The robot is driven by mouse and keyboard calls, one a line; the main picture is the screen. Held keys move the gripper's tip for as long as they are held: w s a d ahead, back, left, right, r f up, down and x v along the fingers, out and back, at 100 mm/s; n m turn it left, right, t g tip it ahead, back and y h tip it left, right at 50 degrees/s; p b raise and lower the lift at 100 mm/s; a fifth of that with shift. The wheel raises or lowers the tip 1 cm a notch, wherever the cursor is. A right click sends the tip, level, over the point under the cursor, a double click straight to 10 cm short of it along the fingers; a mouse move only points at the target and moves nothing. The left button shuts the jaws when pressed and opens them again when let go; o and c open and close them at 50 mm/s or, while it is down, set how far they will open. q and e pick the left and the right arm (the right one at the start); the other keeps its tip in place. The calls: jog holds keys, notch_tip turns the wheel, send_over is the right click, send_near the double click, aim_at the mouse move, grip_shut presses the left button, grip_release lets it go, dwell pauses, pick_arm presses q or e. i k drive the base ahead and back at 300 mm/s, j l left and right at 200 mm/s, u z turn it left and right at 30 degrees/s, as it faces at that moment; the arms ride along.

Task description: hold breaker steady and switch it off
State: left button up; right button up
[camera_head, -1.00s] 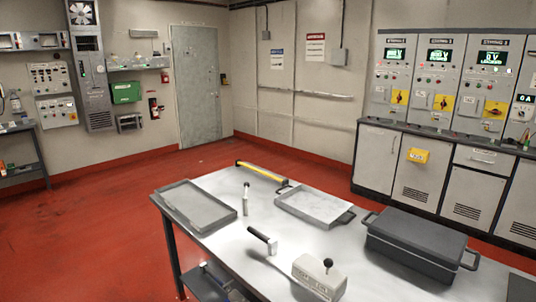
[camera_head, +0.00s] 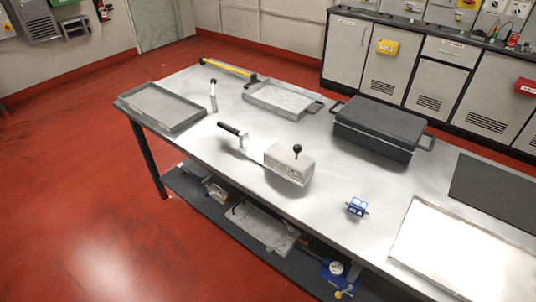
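A light grey box with a short black ball-topped lever (camera_head: 288,163) sits on the metal workbench (camera_head: 240,190), near its front edge. It looks like the breaker. Its lever stands roughly upright; I cannot read any on or off marking. Neither of my grippers shows in the head view, and nothing is touching the box.
A black-handled tool (camera_head: 233,132) lies left of the box, and a small blue device (camera_head: 357,207) right of it. A dark lidded case (camera_head: 378,128), shallow grey trays (camera_head: 161,107) and a bright panel (camera_head: 465,250) also occupy the bench. Bare metal surrounds the box.

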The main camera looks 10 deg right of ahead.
aim_at(297, 149)
jog(key=i+j+z, duration=0.15)
jog(key=z, duration=0.25)
jog(key=i+j+z, duration=0.1)
jog(key=z, duration=0.25)
jog(key=i+j+z, duration=0.1)
jog(key=j+z, duration=0.15)
jog(key=z, duration=0.15)
jog(key=i+j+z, duration=0.1)
jog(key=j, duration=0.4)
jog(key=i+j, duration=0.2)
jog(key=j, duration=0.25)
jog(key=i+j+z, duration=0.15)
jog(key=j, duration=0.35)
jog(key=i+j+z, duration=0.1)
jog(key=j, duration=0.4)
jog(key=k+j, duration=0.25)
jog(key=k, duration=0.25)
